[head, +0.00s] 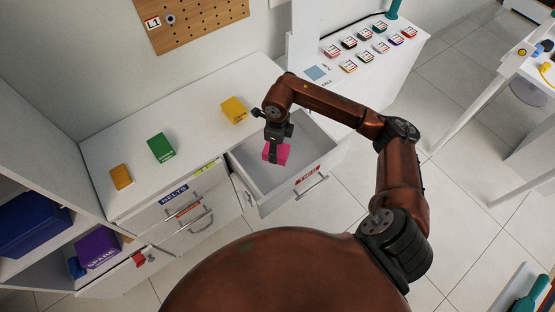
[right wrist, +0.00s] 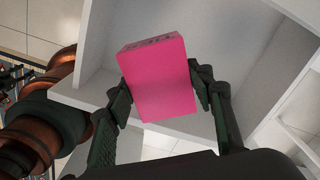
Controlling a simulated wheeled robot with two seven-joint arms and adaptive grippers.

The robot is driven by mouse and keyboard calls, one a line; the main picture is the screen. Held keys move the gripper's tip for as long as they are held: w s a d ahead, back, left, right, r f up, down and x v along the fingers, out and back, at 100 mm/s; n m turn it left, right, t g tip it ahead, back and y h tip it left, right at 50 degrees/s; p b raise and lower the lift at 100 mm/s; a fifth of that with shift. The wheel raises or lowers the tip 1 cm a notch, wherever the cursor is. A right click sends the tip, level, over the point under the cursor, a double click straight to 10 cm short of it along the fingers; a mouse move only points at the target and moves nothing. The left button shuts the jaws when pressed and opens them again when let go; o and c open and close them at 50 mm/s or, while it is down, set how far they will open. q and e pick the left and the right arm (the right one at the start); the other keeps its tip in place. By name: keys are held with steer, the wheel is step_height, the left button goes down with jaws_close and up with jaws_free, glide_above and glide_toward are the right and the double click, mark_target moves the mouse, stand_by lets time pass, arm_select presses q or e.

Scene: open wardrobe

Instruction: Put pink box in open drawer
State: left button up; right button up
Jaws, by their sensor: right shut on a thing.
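The pink box (head: 276,153) hangs from my right gripper (head: 275,145) over the open drawer in the head view. In the right wrist view the pink box (right wrist: 158,78) sits between the two fingers of my right gripper (right wrist: 160,95), which is shut on it. The open drawer (head: 312,166) is white with a grey interior and a red label on its front. Its inside also shows in the right wrist view (right wrist: 215,30). I cannot tell how far the box is above the drawer floor. My left gripper is not in view.
A yellow box (head: 234,110), a green box (head: 161,147) and an orange box (head: 121,177) stand on the white cabinet top (head: 195,125). Closed labelled drawers (head: 180,208) are left of the open one. A shelf with blue (head: 32,222) and purple boxes (head: 97,248) is at the far left.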

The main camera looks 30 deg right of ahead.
mark_target(281, 149)
steer(key=f+m, duration=0.1)
steer(key=m, duration=0.1)
steer(key=d+f+m+b, duration=0.1)
steer(key=f+m, duration=0.1)
steer(key=w+d+f+m+b, duration=0.1)
steer(key=f, duration=0.1)
steer(key=shift+d+f+m, duration=0.2)
steer(key=shift+m, duration=0.2)
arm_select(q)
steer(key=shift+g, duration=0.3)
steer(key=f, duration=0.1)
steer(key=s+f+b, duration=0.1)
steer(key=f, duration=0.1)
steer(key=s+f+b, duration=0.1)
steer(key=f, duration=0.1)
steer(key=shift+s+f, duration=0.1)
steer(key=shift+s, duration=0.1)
arm_select(e)
steer(key=shift+m, duration=0.6)
steer(key=f, duration=1)
steer(key=shift+d+f, duration=0.3)
steer(key=shift+f, duration=0.15)
steer(key=o, duration=1.2)
